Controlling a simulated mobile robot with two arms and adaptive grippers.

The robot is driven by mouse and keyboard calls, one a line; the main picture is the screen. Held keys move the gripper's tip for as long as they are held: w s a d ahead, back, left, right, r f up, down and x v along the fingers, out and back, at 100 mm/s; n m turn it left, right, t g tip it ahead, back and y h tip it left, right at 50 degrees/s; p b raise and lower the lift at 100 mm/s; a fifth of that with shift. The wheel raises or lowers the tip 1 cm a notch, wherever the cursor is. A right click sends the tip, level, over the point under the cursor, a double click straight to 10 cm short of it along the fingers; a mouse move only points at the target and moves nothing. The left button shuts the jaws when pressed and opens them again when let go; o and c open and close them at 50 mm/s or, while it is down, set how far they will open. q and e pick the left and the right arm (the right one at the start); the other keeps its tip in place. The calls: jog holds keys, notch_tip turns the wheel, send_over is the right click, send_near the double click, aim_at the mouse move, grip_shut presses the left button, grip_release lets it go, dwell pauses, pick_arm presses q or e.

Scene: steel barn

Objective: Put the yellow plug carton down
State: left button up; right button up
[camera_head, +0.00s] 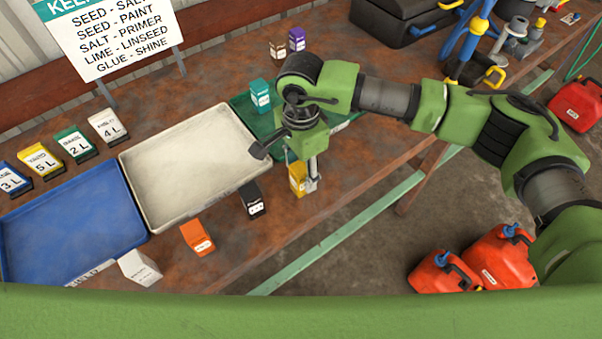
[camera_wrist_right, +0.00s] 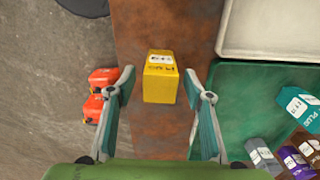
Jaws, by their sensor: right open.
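The yellow plug carton (camera_head: 297,178) stands on the bare front strip of the brown bench, partly covered by my right gripper (camera_head: 303,182) in the head view. In the right wrist view the yellow carton (camera_wrist_right: 160,78) lies between the two fingers of my right gripper (camera_wrist_right: 159,88). The fingers are spread, with a gap on each side of the carton. My left gripper is not in view.
A green tray (camera_head: 240,108) holding a teal carton (camera_head: 260,96) is behind the gripper. A cream tray (camera_head: 190,165) and blue tray (camera_head: 70,230) lie left. Black (camera_head: 252,198), orange (camera_head: 197,237) and white (camera_head: 139,268) cartons stand along the front. The bench edge is close.

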jog(key=c, duration=1.3)
